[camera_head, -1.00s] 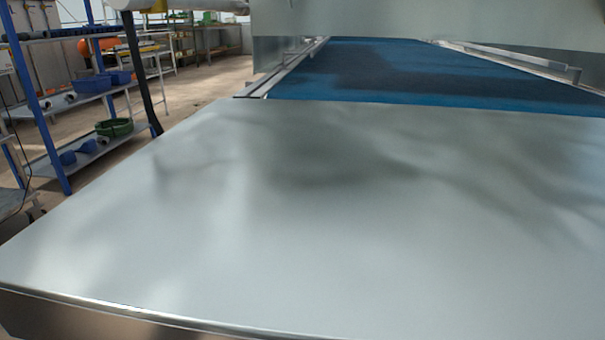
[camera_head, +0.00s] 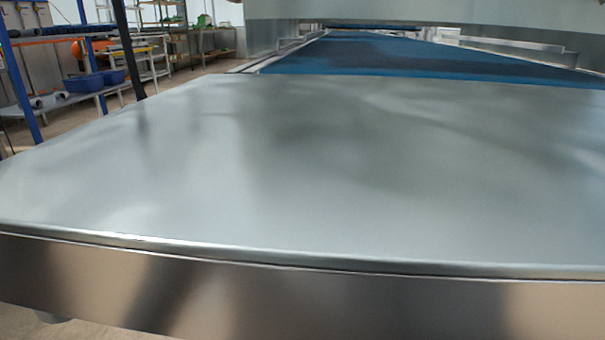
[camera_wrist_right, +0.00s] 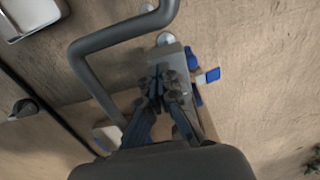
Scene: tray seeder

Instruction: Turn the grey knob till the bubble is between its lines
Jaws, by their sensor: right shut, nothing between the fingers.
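I cannot make out the grey knob or the bubble with its lines in either view. A wide, bare metal table top (camera_head: 300,180) fills the head view. Behind it runs a blue belt (camera_head: 400,55). My right gripper (camera_wrist_right: 167,82) shows only in the right wrist view. It is shut and empty, pointing down over a concrete floor. My left gripper is in neither view.
The table's front face (camera_head: 320,305) crosses the bottom of the head view. A blue-posted shelf (camera_head: 22,90) with blue bins (camera_head: 82,84) stands at the left. In the wrist view, a bent grey tube (camera_wrist_right: 120,38) passes close to the gripper.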

